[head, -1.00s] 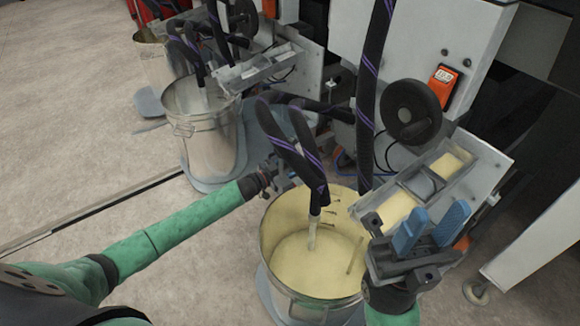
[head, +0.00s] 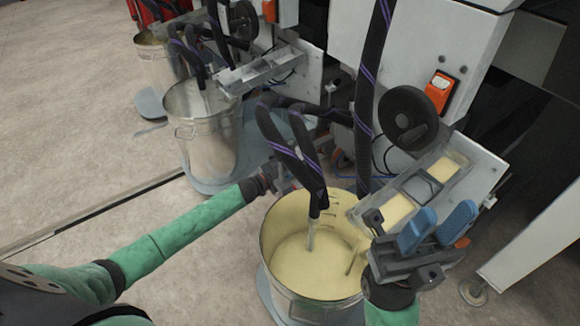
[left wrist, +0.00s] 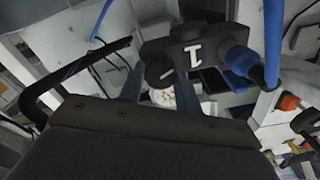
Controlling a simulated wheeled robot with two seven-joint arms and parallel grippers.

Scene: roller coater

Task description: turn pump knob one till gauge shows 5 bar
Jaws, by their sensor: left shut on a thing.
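A dark pump unit marked "1" (left wrist: 205,48) fills the upper middle of the left wrist view. Its black knob (left wrist: 159,70) sits between the blue fingers of my left gripper (left wrist: 160,82), which is shut on it. A pale round face, possibly the gauge (left wrist: 189,97), shows behind the right finger. It is partly hidden, and I cannot read a value. In the head view my left arm reaches toward the hoses, and its fingers are hard to make out. My right gripper (head: 437,229) is open and empty, with two blue fingers apart, beside the near bucket.
A metal bucket of yellow liquid (head: 272,243) stands in front, with black-purple hoses (head: 368,80) hanging into it. A handwheel (head: 410,118), an orange switch (head: 441,85) and a tray with yellow liquid (head: 467,147) are at right. More buckets (head: 182,128) stand behind. The left floor is clear.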

